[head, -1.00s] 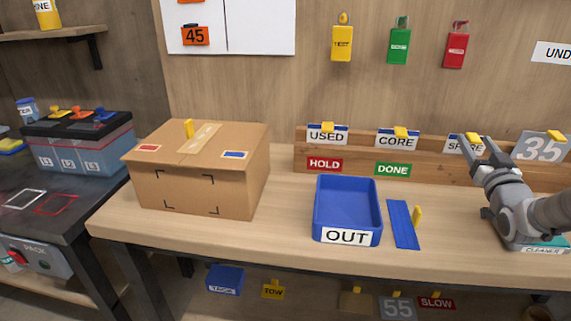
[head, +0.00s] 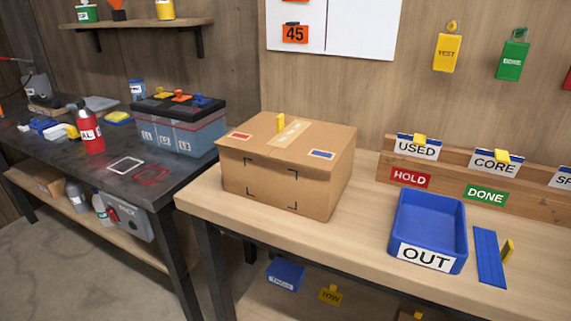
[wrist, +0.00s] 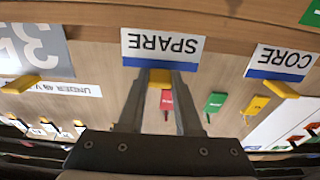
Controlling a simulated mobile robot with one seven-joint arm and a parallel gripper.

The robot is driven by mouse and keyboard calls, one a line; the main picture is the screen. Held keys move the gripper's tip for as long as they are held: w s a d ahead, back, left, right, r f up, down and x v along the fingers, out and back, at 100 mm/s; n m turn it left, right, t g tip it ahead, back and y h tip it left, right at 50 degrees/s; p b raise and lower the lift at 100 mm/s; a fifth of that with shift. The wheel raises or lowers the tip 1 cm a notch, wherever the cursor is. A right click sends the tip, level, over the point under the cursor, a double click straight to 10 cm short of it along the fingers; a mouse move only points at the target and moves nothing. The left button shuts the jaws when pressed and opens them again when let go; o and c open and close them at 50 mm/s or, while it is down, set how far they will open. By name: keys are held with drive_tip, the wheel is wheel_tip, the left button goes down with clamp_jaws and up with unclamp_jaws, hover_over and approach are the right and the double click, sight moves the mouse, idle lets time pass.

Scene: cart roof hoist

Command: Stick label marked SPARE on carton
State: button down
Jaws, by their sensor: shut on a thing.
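The SPARE label (wrist: 163,48) is a white card with a blue band and a yellow tab. It appears upside down in the wrist view, and only its left part (head: 564,178) shows at the right edge of the head view, at the wooden rack. My gripper (wrist: 160,80) is shut on the label's yellow tab; its fingers hide part of it. Whether the card is clear of its slot I cannot tell. The brown carton (head: 270,185) stands closed on the bench, with black corner marks on its front face. My gripper is outside the head view.
USED (head: 417,148) and CORE (head: 495,163) labels stand in the rack (head: 450,186). A battery (head: 180,135) sits on the dark bench at left.

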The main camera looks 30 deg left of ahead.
drive_tip(key=shift+r, duration=0.2)
drive_tip(key=shift+r+p, duration=0.9)
drive_tip(key=shift+r, duration=0.65)
drive_tip(key=shift+s+r, duration=0.1)
drive_tip(key=shift+r, duration=0.05)
drive_tip(key=s+r+p, duration=0.1)
drive_tip(key=s+r, duration=0.1)
drive_tip(key=s, duration=0.1)
drive_tip(key=shift+r, duration=0.15)
idle(0.3)
idle(0.4)
